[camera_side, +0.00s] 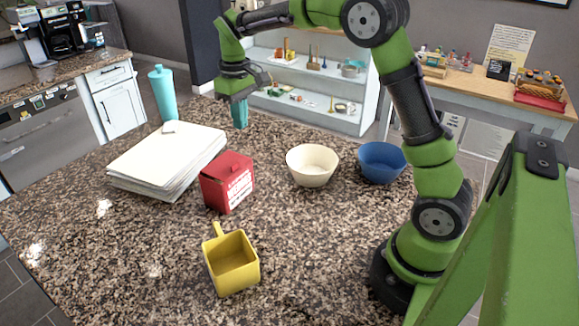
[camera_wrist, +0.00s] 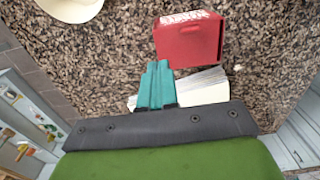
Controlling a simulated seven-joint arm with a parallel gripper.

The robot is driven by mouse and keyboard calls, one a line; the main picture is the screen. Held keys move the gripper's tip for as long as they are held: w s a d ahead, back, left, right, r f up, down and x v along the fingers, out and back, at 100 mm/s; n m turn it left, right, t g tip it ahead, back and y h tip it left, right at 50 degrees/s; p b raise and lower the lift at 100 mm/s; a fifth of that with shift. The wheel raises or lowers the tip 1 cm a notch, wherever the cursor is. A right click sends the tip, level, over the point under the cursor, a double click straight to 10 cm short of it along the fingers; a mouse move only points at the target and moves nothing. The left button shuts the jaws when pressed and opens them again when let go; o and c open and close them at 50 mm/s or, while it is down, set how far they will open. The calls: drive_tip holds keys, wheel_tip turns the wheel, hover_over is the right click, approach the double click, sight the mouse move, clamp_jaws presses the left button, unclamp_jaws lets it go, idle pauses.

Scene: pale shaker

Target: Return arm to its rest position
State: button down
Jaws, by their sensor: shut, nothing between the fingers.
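My gripper (camera_side: 240,124) points down over the far part of the speckled counter, right of the paper stack and left of the cream bowl. Its teal fingers (camera_wrist: 157,64) are together in the wrist view, with nothing between them. My green and black arm rises from its base at the right of the counter and arches over to the left. The height of the fingertips above the counter is hard to tell.
A red box (camera_side: 227,182), paper stack (camera_side: 168,160), yellow square cup (camera_side: 231,262), cream bowl (camera_side: 312,166) and blue bowl (camera_side: 381,162) stand on the counter. A teal tumbler (camera_side: 162,93) stands by the far left edge. The front left counter is clear.

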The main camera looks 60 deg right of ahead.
drive_tip(key=shift+r, duration=0.3)
drive_tip(key=s+a+r+m+t+y, duration=0.1)
drive_tip(key=s+a+r+m+t, duration=0.1)
drive_tip(key=s, duration=0.9)
drive_tip(key=s+a+r+m+t+y, duration=0.1)
drive_tip(key=s+a+t, duration=0.4)
drive_tip(key=s, duration=0.6)
drive_tip(key=shift+s+a+r+m, duration=0.45)
drive_tip(key=shift+a+r, duration=0.25)
drive_tip(key=shift+r, duration=0.2)
